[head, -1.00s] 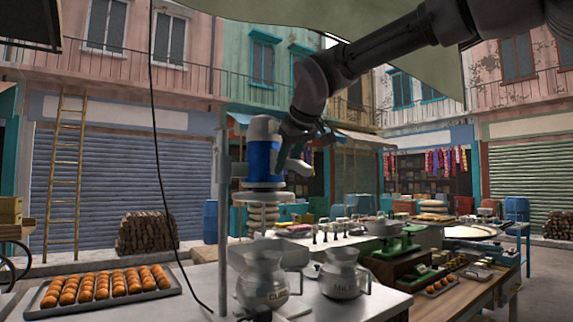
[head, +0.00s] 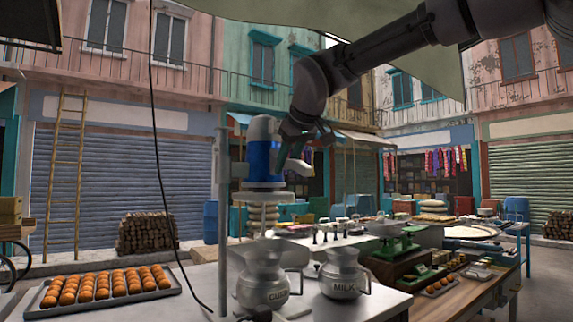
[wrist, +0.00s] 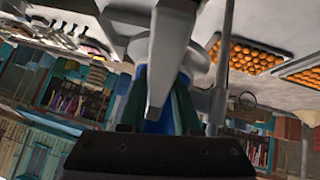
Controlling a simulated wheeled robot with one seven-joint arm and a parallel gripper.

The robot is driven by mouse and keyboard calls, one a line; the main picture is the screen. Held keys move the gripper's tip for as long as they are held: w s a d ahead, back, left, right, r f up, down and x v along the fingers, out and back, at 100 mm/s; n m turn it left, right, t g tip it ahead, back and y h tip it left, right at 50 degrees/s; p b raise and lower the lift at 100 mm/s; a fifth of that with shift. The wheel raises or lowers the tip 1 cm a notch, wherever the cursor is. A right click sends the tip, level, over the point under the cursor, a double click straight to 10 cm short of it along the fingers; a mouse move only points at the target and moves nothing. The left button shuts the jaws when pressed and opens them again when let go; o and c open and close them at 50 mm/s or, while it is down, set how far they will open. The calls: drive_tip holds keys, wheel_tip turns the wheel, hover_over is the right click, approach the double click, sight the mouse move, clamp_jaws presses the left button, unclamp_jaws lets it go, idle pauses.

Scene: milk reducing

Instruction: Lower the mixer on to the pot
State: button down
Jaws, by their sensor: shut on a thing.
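The mixer (head: 261,158), blue and white, is upright on a vertical metal pole, with a pale round disc (head: 263,197) under its body. Its lower end is hard to make out. The metal pot marked CURD (head: 262,283) stands below it on the table. A second metal pot marked MILK (head: 344,278) stands to its right. My gripper (head: 289,154) is at the mixer's right side, shut on its pale handle. In the wrist view the green fingers of my gripper (wrist: 160,105) lie on either side of the pale handle (wrist: 172,50).
A tray of orange balls (head: 105,287) lies at the table's left. A green scale (head: 391,243) and wooden boxes are at the right. A dark cable (head: 155,150) hangs left of the pole (head: 223,190). Some bare tabletop shows left of the pots.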

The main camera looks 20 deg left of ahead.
wheel_tip(320, 180, down, 16)
drive_tip(key=shift+r, duration=0.25)
idle(0.3)
drive_tip(key=shift+d, duration=0.1)
drive_tip(key=c, duration=0.6)
unclamp_jaws()
drive_tip(key=shift+f, duration=0.1)
drive_tip(key=shift+r, duration=0.25)
drive_tip(key=v, duration=1)
drive_tip(key=shift+s+d+r, duration=0.1)
drive_tip(key=shift+s+r, duration=0.1)
